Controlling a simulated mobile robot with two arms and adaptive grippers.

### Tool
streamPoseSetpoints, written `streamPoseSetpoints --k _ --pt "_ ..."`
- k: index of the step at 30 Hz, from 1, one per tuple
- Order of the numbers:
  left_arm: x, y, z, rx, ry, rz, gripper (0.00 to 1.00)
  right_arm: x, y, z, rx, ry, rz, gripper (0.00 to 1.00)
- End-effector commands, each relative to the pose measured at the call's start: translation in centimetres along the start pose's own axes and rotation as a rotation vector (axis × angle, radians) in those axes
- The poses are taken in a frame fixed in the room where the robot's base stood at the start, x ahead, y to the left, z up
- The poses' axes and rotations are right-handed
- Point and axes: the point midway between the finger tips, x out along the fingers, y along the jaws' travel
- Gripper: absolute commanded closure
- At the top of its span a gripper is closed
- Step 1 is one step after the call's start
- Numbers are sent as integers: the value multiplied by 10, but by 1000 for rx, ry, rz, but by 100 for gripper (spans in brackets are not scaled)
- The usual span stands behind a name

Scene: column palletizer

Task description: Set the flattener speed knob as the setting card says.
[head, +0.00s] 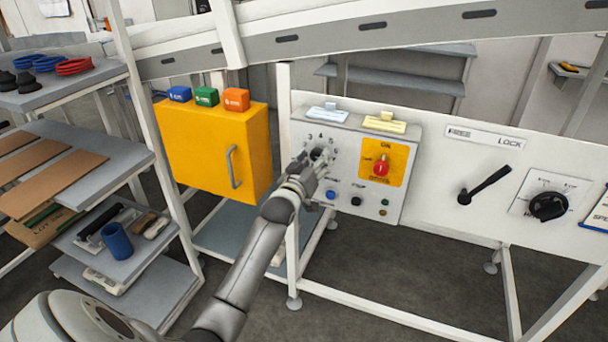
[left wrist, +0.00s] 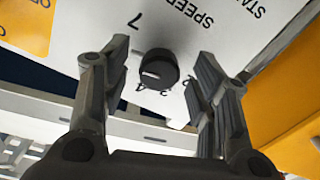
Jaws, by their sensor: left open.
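The black speed knob (left wrist: 157,69) sits on the white control panel (left wrist: 225,25), beside the printed word SPEED. A short white line shows on its face; which number it points at I cannot tell. My left gripper (head: 318,163) is at the panel's upper left in the head view. In the left wrist view, its open fingers (left wrist: 155,95) stand on either side of the knob, with gaps visible. In the head view the gripper largely hides the knob. A blue-edged card (head: 598,213) at the right edge is cut off, its text unreadable. My right gripper is out of view.
The panel box also carries a red knob (head: 381,166) on a yellow plate and several small buttons below. A yellow cabinet (head: 205,145) stands left of it. A black lever (head: 484,186) and black rotary switch (head: 548,206) are to the right.

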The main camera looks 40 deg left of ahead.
Motion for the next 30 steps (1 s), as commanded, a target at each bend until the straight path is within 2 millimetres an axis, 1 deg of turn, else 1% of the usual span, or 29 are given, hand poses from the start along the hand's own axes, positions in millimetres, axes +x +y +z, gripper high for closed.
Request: streamPoseSetpoints --k 1,9,15,18,21,30 --pt "-9 0 1 0 -2 0 46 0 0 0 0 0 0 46" --pt "-58 -1 1 0 -1 -1 46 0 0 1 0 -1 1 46" --pt "-87 -1 1 1 -1 -1 46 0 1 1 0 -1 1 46" --pt "-95 0 0 1 -1 -1 46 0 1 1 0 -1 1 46" --pt "-99 -1 0 1 0 -1 46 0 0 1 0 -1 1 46" --pt "-100 -1 0 1 0 -1 46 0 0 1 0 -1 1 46"
